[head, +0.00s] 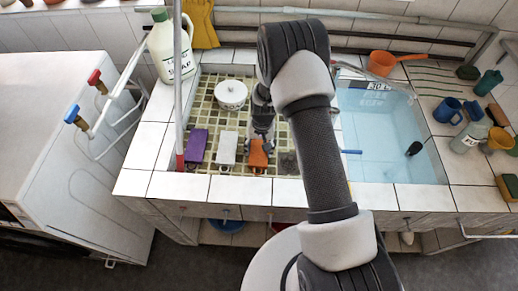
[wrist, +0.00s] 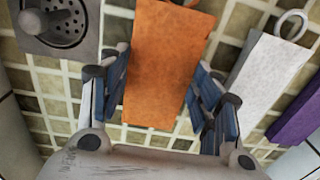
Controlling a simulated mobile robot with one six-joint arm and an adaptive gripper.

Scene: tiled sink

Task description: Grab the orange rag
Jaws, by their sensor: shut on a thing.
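My gripper (head: 261,138) is at the rag's upper part, reaching down from above. In the wrist view its blue-padded fingers (wrist: 161,88) stand on either side of the rag, shut on it. The arm hides part of the basin behind it.
A white rag (head: 227,147) and a purple rag (head: 196,145) lie just left of the orange one. A drain (wrist: 62,28) is close by. The water-filled basin (head: 375,125) is on the right.

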